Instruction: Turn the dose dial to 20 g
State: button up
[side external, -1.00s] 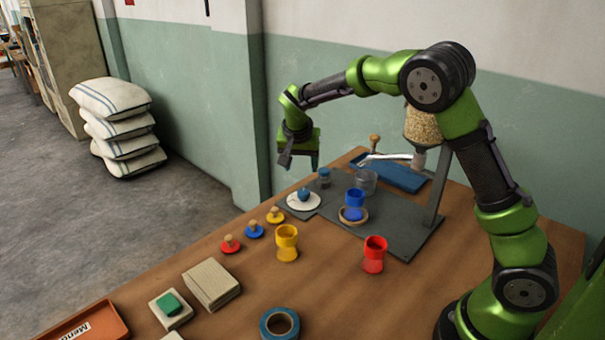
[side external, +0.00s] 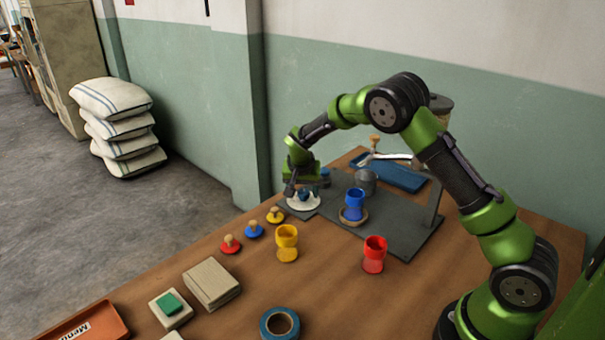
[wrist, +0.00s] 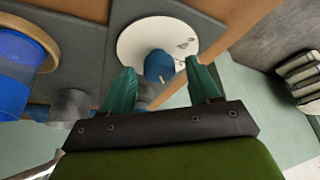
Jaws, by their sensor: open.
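The dose dial is a white disc (side external: 297,204) with a blue knob (side external: 304,194) at its middle, on the left end of a dark grey plate. In the wrist view the white disc (wrist: 133,40) carries small dark marks too small to read, and the blue knob (wrist: 160,66) has a pale pointer mark. My gripper (side external: 302,190) is low over the dial. In the wrist view its two green fingers (wrist: 163,84) are apart, with the knob just beyond and between their tips. I cannot tell whether they touch it.
A blue goblet drum (side external: 355,203) stands on a round wooden base to the right of the dial. A grey cup (side external: 366,181) is behind it. Yellow (side external: 287,243) and red (side external: 374,254) goblets stand nearer. Knobbed lids (side external: 254,231) lie at the left.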

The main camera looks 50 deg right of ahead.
jog(key=c, duration=1)
jog(key=n, duration=0.2)
jog(key=n+t+y, duration=0.1)
jog(key=n, duration=0.2)
jog(key=shift+s+d+n+y, duration=0.15)
jog(key=shift+d+n+y, duration=0.05)
jog(key=shift+n+y, duration=0.1)
jog(key=shift+n+t+y, duration=0.4)
jog(key=shift+n+y, duration=0.4)
jog(key=shift+n, duration=1.3)
jog(key=o, duration=1)
jog(key=shift+r, duration=0.15)
